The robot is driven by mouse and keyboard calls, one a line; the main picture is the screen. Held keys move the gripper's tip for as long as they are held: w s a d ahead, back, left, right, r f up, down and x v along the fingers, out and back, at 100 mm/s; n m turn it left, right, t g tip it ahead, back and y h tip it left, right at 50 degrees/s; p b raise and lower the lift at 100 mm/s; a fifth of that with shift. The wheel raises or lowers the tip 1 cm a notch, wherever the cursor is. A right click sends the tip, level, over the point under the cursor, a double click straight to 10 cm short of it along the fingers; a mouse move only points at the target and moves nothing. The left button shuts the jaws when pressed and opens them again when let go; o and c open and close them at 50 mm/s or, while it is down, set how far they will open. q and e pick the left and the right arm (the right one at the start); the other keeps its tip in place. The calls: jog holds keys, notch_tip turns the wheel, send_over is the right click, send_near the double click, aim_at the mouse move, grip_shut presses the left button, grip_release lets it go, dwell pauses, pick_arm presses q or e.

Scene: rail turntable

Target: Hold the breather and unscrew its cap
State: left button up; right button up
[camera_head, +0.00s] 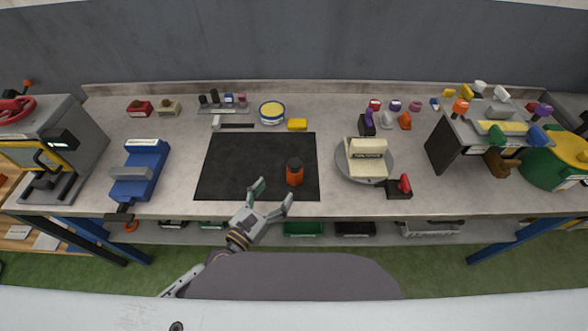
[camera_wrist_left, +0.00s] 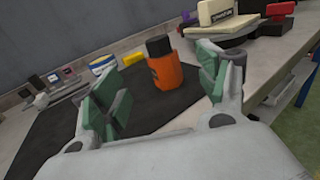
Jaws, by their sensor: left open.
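The breather (camera_head: 294,176) is a small orange cylinder with a black cap (camera_head: 294,163), standing upright on the black mat (camera_head: 240,165) near its right front corner. In the left wrist view the orange body (camera_wrist_left: 174,76) and the black cap (camera_wrist_left: 159,45) show beyond and between the fingers. My left gripper (camera_head: 273,191) is open and empty. It is just in front and to the left of the breather, with its fingers apart and not around it. It also shows in the left wrist view (camera_wrist_left: 160,92). My right gripper is not in view.
A round grey turntable (camera_head: 343,170) with a cream block stands right of the mat. A blue vise (camera_head: 141,171) is on the left. A yellow block (camera_head: 297,125) and a round tin (camera_head: 271,112) lie behind the mat. Most of the mat is clear.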

pick_arm(q)
jog(key=shift+s+a, duration=0.15)
jog(key=shift+s, duration=0.15)
jog(key=shift+o, duration=0.2)
jog(key=shift+s+a+f+b, duration=0.2)
jog(key=shift+s+a+b, duration=0.2)
jog(key=shift+s+b, duration=0.15)
jog(key=shift+b+v, duration=0.4)
jog(key=shift+v, duration=0.5)
jog(key=shift+w+d+r, duration=0.1)
